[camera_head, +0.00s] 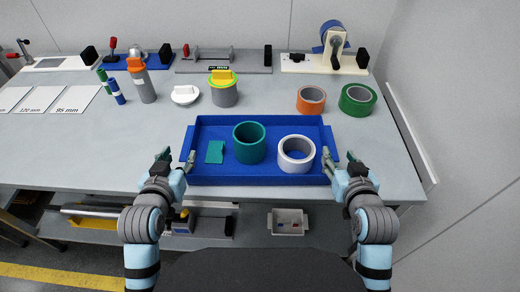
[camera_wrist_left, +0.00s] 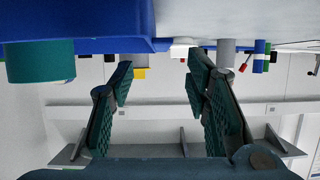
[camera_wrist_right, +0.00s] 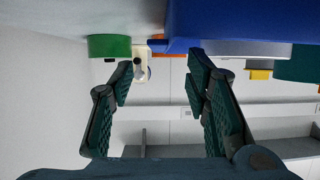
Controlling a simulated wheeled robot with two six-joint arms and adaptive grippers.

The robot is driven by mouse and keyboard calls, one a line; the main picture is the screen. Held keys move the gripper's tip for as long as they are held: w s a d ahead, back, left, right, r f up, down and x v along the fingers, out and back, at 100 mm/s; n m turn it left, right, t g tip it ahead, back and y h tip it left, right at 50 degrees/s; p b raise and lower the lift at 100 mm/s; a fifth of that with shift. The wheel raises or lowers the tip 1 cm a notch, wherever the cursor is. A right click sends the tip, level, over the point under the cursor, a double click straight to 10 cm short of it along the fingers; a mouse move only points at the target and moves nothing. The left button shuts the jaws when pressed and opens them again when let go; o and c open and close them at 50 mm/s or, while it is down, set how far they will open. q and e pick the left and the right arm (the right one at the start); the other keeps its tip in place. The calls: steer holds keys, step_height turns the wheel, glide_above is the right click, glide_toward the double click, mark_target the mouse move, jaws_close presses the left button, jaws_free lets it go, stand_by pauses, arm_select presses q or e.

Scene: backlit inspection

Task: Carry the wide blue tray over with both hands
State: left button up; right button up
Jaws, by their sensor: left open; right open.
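The wide blue tray (camera_head: 262,180) lies flat on the grey table near its front edge. It holds a green tape roll (camera_head: 249,143), a white tape roll (camera_head: 296,153) and a small flat green piece (camera_head: 215,152). My left gripper (camera_head: 178,157) is open and empty at the tray's left end. My right gripper (camera_head: 340,158) is open and empty at its right end. The tray also shows close to the open fingers in the left wrist view (camera_wrist_left: 80,20) and right wrist view (camera_wrist_right: 230,20). I cannot tell whether any finger touches it.
An orange roll (camera_head: 311,100) and a green roll (camera_head: 357,100) stand behind the tray's right side. A grey cylinder with a yellow top (camera_head: 224,92) and a white knobbed part (camera_head: 185,95) stand behind it.

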mark_target(187, 142)
arm_select(q)
steer(key=x, duration=0.9)
steer(key=shift+f, duration=0.1)
arm_select(e)
steer(key=x, duration=0.9)
steer(key=shift+w+f, duration=0.1)
arm_select(q)
jaws_close()
arm_select(e)
jaws_close()
